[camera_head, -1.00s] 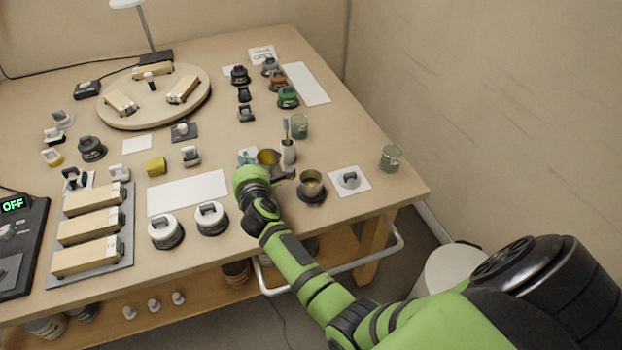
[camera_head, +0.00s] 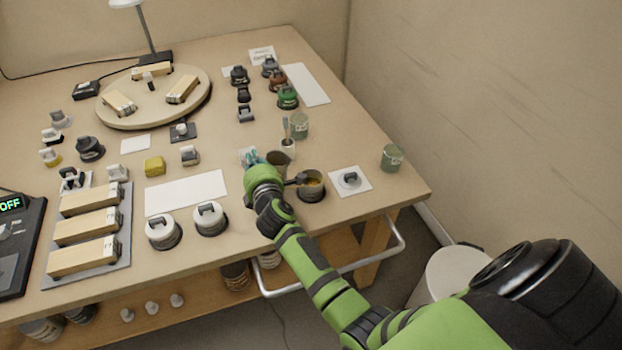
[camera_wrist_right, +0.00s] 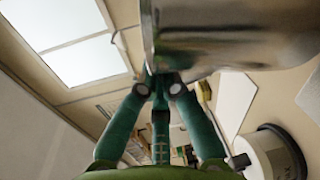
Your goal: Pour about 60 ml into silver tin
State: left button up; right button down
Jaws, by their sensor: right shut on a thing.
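A metal cup (camera_head: 278,160) is held in my right gripper (camera_head: 254,162), above the right front part of the bench. In the right wrist view, the shiny cup (camera_wrist_right: 225,38) fills the upper middle, against my teal fingers (camera_wrist_right: 158,86). My right gripper is shut on it. The cup looks nearly upright in the head view; its inside looks dark and I cannot tell its level. My left gripper is not in view.
A small pot (camera_head: 288,148) with a stick in it and a green jar (camera_head: 299,127) stand just behind the cup. A white square with a grey weight (camera_head: 350,181) and another green jar (camera_head: 391,158) are to the right. White-topped lidded pots (camera_head: 209,217) stand left of my wrist.

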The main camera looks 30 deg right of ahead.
aim_at(274, 151)
jog(key=s+d+r+m, duration=0.1)
jog(key=d+r+m+t+b, duration=0.1)
jog(key=d, duration=0.1)
jog(key=s+d+m+b, duration=0.1)
jog(key=m, duration=0.1)
jog(key=shift+s+d+r+t, duration=0.25)
jog(key=shift+s+r+t, duration=0.05)
jog(key=shift+s+r, duration=0.1)
jog(key=m+b, duration=0.1)
jog(key=d+m+b, duration=0.1)
jog(key=b, duration=0.1)
jog(key=s+d+m+t+b, duration=0.1)
jog(key=shift+r+m, duration=0.35)
jog(key=shift+m, duration=0.05)
jog(key=shift+s+r, duration=0.1)
jog(key=shift+r, duration=0.1)
jog(key=shift+d+r+m, duration=0.1)
jog(key=shift+d+m, duration=0.05)
jog(key=shift+m, duration=0.15)
jog(key=shift+s+d+r+m+h+b, duration=0.2)
jog(key=shift+d+m+h+b, duration=0.15)
jog(key=shift+m, duration=0.25)
jog(key=shift+s+d+f+m+t+b, duration=0.2)
jog(key=shift+d+m+t+b, duration=0.15)
jog(key=shift+m+b, duration=0.25)
